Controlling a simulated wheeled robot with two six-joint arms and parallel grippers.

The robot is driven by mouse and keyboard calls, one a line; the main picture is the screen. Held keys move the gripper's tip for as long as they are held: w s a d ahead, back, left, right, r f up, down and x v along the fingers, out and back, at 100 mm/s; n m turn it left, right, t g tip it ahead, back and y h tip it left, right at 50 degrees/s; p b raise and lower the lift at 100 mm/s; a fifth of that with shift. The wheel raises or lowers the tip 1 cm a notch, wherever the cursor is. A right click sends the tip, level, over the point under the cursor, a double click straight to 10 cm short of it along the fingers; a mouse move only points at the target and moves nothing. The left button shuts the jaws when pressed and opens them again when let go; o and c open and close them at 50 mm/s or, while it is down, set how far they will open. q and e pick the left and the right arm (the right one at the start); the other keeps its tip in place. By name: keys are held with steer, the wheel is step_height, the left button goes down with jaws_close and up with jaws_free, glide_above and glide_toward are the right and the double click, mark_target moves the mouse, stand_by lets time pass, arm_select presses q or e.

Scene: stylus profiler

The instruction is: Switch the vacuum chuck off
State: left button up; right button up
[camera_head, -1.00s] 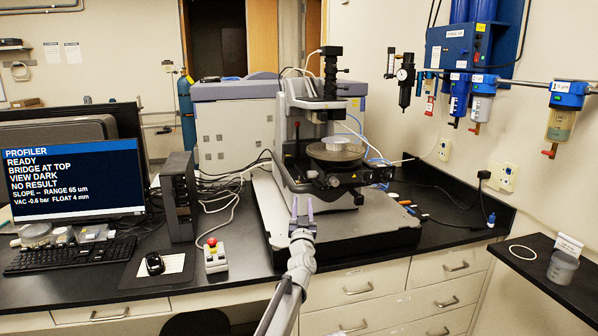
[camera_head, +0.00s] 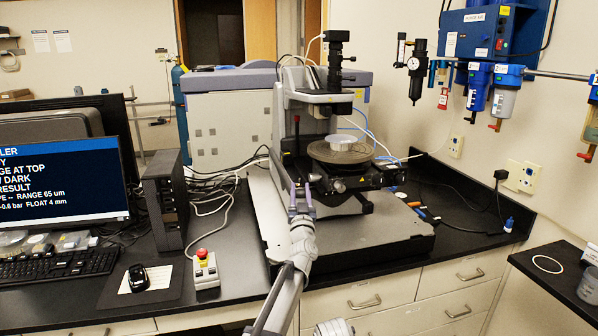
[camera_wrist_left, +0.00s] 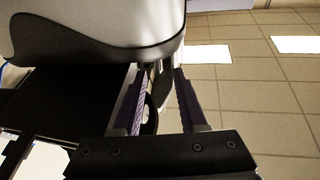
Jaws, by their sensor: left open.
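The profiler (camera_head: 385,232) stands on the bench, with a round dark chuck (camera_head: 318,152) on its stage. A pale round piece (camera_head: 341,142) lies on the chuck. The screen (camera_head: 60,180), cut off at the left edge, shows a line ending in "0.6 bar FLOAT 4 mm". My left gripper (camera_head: 302,200) is open and empty, in front of the profiler base in the head view. In the left wrist view its purple fingers (camera_wrist_left: 163,85) are apart with nothing between them. I cannot make out the chuck's switch. My right gripper is out of view.
A control box with a red button (camera_head: 205,268) sits on the bench left of my gripper. A mouse (camera_head: 138,277) and keyboard (camera_head: 60,266) lie further left. Blue filter units (camera_head: 478,85) hang on the right wall. A side shelf (camera_head: 550,272) stands at right.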

mark_target(300, 179)
arm_select(q)
steer(key=shift+w, duration=0.25)
steer(key=shift+r, duration=0.1)
steer(key=shift+w+r, duration=0.1)
steer(key=shift+w, duration=0.15)
steer(key=p+x, duration=0.3)
steer(key=x, duration=0.4)
steer(key=shift+s, duration=0.1)
steer(key=shift+c, duration=0.2)
jaws_close()
